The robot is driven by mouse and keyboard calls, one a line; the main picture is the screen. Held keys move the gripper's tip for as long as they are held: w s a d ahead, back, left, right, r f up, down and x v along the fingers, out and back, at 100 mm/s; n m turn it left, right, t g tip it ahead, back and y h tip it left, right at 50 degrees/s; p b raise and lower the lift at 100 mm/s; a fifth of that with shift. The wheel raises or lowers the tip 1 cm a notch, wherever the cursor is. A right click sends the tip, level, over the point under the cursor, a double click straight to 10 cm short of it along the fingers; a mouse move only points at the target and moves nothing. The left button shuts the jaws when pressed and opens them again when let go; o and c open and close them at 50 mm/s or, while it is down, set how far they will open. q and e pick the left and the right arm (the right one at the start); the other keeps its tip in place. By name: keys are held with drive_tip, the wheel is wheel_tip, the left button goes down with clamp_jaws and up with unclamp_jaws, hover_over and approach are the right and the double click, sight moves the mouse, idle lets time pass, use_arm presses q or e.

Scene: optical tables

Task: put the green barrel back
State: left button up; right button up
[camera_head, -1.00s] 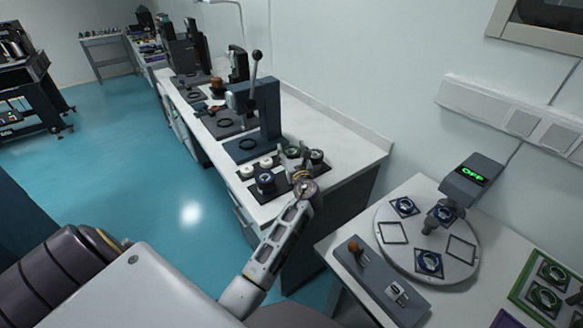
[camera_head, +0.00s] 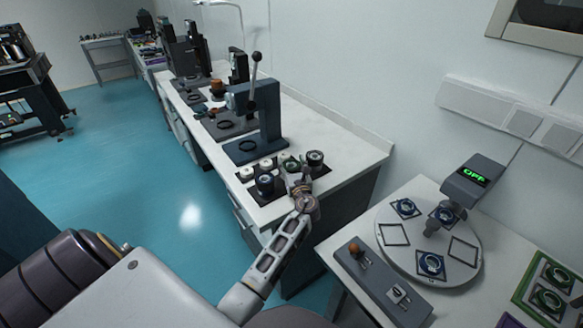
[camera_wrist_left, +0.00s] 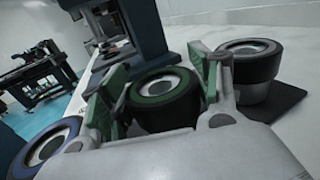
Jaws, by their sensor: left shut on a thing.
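The green barrel (camera_wrist_left: 165,100) is a dark cylinder with a green ring around a pale lens. In the left wrist view it sits between the two green-padded fingers of my left gripper (camera_wrist_left: 165,88), which is shut on it. In the head view, the barrel (camera_head: 291,165) is at the dark mat on the white bench, partly hidden by my left gripper (camera_head: 299,184). I cannot tell whether its base touches the mat. My right gripper is not in view.
A black barrel (camera_head: 315,159) stands close on the right, a blue-ringed barrel (camera_head: 265,184) on the left. White-topped pieces (camera_head: 247,174) stand behind. A dark blue lever press (camera_head: 269,125) rises beyond. A second table carries a round plate (camera_head: 458,270).

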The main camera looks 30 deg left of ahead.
use_arm(q)
drive_tip(key=shift+f, duration=0.15)
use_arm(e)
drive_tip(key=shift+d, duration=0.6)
use_arm(q)
drive_tip(key=shift+f, duration=0.1)
drive_tip(key=o, duration=1.2)
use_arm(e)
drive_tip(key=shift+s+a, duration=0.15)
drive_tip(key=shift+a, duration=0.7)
